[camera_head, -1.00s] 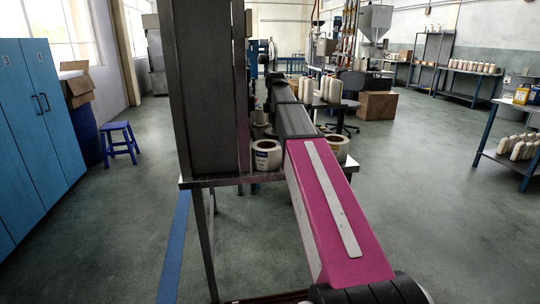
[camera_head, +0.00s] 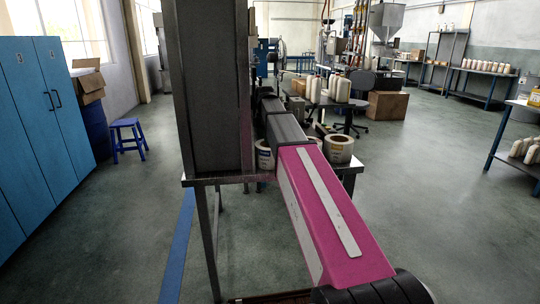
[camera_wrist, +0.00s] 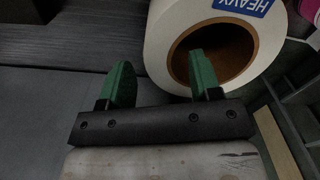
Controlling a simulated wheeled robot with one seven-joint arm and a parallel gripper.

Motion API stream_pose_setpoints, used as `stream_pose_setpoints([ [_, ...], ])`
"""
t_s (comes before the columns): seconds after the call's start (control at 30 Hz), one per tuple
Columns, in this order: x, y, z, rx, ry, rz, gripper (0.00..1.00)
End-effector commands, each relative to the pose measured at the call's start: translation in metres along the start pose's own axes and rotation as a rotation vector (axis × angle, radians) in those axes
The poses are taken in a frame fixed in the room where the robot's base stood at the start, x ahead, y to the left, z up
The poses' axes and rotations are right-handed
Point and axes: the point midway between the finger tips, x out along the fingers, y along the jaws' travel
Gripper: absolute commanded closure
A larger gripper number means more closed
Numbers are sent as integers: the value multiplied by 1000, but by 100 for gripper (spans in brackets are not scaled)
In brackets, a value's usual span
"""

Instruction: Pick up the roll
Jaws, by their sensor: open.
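A large white roll (camera_wrist: 160,32) with a brown hollow core and a blue "HEAVY" label fills the upper middle of the wrist view, cut by the top edge. My gripper (camera_wrist: 160,60) is open, with two green fingers. The right finger overlaps the core's opening; the left finger is outside the roll, to its left. The roll's wall shows between them; contact cannot be told. In the head view, one white roll (camera_head: 339,147) is right of my pink arm link and another (camera_head: 264,156) is left of it. My gripper is hidden there behind my arm.
A metal-edged table (camera_head: 230,179) bears the rolls, beside a dark upright column (camera_head: 210,90). White bottles (camera_head: 338,89) stand behind on another table. In the wrist view, a grey ledge (camera_wrist: 290,120) lies close at right. Open floor lies on both sides.

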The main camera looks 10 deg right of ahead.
Motion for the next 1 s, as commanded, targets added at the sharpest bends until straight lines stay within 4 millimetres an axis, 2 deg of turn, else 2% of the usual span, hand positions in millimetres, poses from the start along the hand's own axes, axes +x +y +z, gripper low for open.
stream_pose_setpoints([
  [0.3, 40, -1, -2, 0, 0, 0, 42],
  [0.57, 45, -1, -2, 1, 0, 1, 42],
  [0.6, 45, -1, -2, 1, 0, 1, 49],
  [0.77, 44, -1, -2, 1, 0, 1, 100],
  [1.0, 44, -1, -2, 1, 0, 0, 100],
])
